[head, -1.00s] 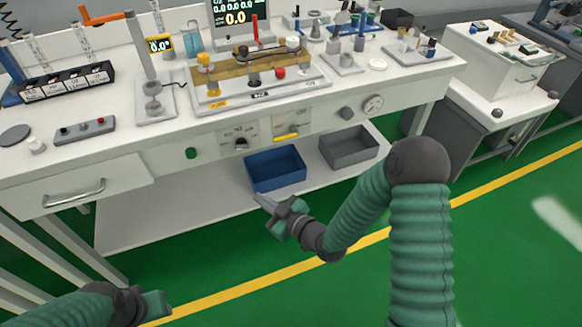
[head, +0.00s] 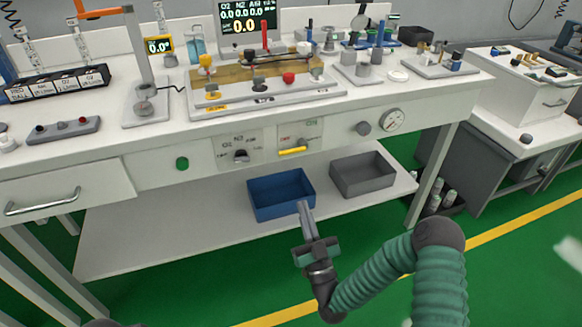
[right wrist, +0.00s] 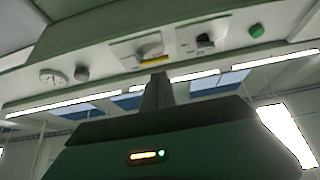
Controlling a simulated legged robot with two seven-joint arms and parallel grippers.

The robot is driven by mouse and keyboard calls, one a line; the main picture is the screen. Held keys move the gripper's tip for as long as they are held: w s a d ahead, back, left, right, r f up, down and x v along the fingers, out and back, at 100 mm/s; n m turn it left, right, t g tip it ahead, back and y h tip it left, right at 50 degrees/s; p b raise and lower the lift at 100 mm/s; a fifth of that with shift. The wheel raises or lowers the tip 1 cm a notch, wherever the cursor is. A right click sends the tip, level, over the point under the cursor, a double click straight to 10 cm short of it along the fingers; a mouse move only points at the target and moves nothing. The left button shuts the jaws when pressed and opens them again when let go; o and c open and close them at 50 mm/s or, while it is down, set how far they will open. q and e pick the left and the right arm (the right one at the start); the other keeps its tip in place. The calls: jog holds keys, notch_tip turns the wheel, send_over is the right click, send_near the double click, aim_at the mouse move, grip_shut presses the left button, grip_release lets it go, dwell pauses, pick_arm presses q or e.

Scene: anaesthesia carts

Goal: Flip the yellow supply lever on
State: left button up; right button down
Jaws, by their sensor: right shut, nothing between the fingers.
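The yellow supply lever (head: 292,151) is a short bar on a white panel on the front of the bench (head: 140,165), lying roughly level. It also shows in the right wrist view (right wrist: 151,61), where the picture is upside down. My right gripper (head: 305,208) is shut and empty, in front of the bench and below the lever, pointing up toward it and apart from it. Its shut fingers show in the right wrist view (right wrist: 157,88). My left gripper is out of sight; only a dark bit of my left arm shows at the bottom edge of the head view.
A black selector knob (head: 241,156) and a green button (head: 182,163) are left of the lever. A dark knob (head: 363,128) and a gauge (head: 392,119) are to its right. A blue bin (head: 281,195) and a grey bin (head: 362,175) stand on the shelf below.

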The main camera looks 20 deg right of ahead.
jog(key=b+x, duration=0.3)
jog(key=x, duration=0.9)
jog(key=shift+b, duration=0.4)
jog(key=shift+w+a+r, duration=0.1)
jog(key=shift+w+r, duration=0.05)
jog(key=shift+w, duration=0.1)
